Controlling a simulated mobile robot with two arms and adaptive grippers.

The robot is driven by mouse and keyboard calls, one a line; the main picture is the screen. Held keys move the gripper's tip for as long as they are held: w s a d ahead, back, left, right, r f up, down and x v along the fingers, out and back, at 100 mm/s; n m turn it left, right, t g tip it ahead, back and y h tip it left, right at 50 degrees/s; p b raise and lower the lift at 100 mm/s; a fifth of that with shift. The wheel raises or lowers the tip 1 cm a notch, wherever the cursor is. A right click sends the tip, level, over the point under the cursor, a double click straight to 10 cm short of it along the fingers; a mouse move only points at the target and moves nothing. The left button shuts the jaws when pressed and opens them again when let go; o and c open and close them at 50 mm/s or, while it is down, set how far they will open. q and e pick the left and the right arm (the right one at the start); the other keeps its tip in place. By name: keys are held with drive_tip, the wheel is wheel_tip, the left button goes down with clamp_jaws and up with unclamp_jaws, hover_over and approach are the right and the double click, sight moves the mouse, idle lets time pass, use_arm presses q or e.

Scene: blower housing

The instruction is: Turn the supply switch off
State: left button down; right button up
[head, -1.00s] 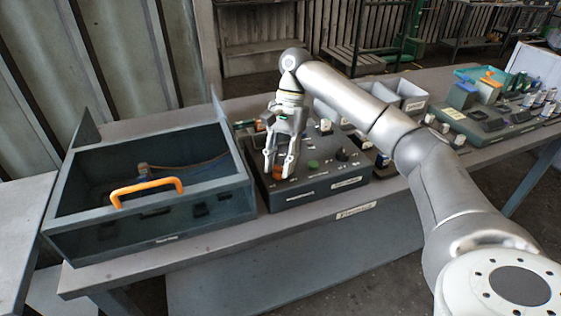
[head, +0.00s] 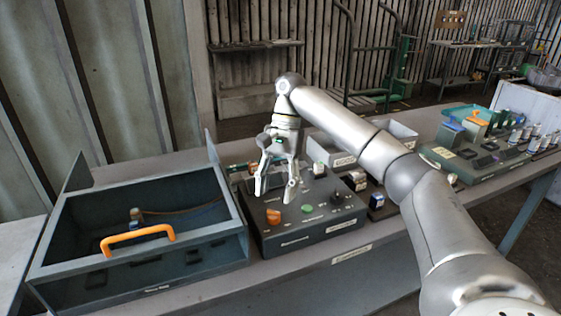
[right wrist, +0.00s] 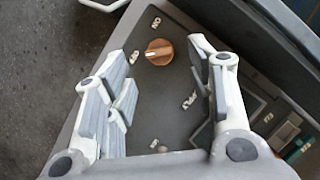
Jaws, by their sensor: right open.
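The orange rotary knob (head: 273,216) sits near the front left of the dark control box (head: 318,228). In the right wrist view the knob (right wrist: 159,52) shows between my fingers, with a pale mark on its left side and small white labels around it. My right gripper (head: 275,192) is open and empty, above the box and the knob, with its fingers pointing down and clear of the knob. I cannot tell for sure which label the knob points to. My left gripper is not in view.
A grey-blue open box with an orange handle (head: 138,238) stands left of the control box. A green button (head: 308,209) and a dark knob (head: 337,198) are on the same panel. Grey bins (head: 330,150) and a green-grey board (head: 470,165) stand to the right.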

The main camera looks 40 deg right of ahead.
drive_tip(key=v, duration=0.7)
drive_tip(key=shift+d+f, duration=0.1)
idle(0.7)
